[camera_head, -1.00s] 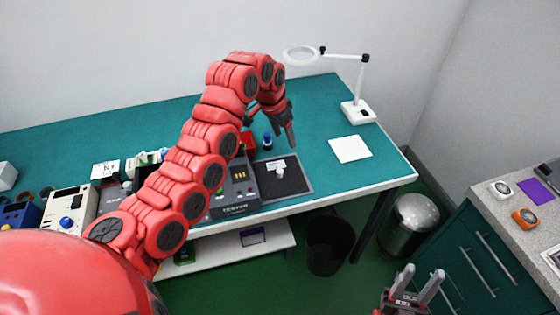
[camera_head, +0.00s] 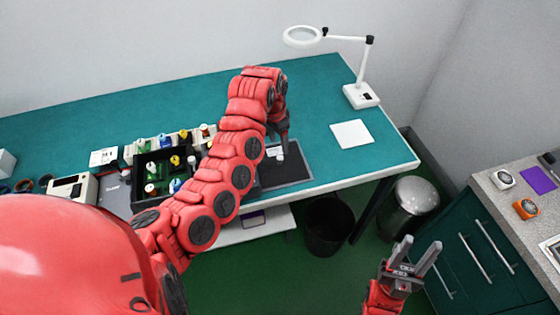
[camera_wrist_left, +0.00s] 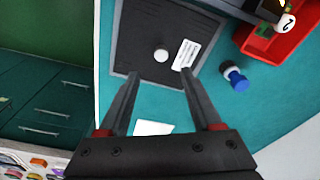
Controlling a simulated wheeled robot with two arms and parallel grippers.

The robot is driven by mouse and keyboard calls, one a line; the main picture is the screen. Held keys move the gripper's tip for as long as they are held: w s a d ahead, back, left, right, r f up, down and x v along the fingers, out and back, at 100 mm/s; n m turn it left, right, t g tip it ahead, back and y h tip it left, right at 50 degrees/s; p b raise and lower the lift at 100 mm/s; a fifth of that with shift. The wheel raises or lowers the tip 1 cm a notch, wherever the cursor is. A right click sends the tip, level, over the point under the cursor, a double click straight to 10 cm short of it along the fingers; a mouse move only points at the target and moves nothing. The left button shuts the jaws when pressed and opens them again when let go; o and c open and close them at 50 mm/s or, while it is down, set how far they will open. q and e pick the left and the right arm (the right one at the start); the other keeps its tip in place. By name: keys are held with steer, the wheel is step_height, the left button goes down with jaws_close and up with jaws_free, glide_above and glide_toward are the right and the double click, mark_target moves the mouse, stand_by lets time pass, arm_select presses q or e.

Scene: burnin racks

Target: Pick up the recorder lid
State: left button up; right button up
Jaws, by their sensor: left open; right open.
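The recorder lid (camera_head: 292,173) looks like a dark flat panel with a lighter edge, lying on the teal bench near its front edge. It also shows in the left wrist view (camera_wrist_left: 137,32), with a round white knob (camera_wrist_left: 160,55) and a white label (camera_wrist_left: 186,54) on it. My left gripper (camera_head: 283,150) is above the lid, open and empty. In the left wrist view its fingers (camera_wrist_left: 161,74) point toward the lid, with the knob between and beyond the tips. My left arm hides part of the lid in the head view. My right gripper (camera_head: 421,243) is open and empty, away from the bench.
A blue-capped item (camera_wrist_left: 236,78) and a red bin (camera_wrist_left: 272,42) stand beside the lid. A black tray (camera_head: 136,180) with several capped bottles is left of my arm. A magnifier lamp (camera_head: 361,94) and white sheet (camera_head: 351,134) are to the right.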

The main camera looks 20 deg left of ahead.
mark_target(280, 158)
arm_select(q)
step_height(280, 158, down, 3)
steer(key=shift+w+r+p, duration=0.15)
steer(key=shift+r+p, duration=0.05)
steer(key=shift+p, duration=0.2)
steer(key=shift+f+p, duration=0.25)
steer(key=shift+p, duration=0.05)
step_height(280, 158, down, 3)
steer(key=shift+f+p, duration=0.2)
steer(key=shift+p, duration=0.8)
steer(key=shift+w+f, duration=0.15)
steer(key=shift+f, duration=0.6)
steer(key=shift+d, duration=0.1)
jaws_close()
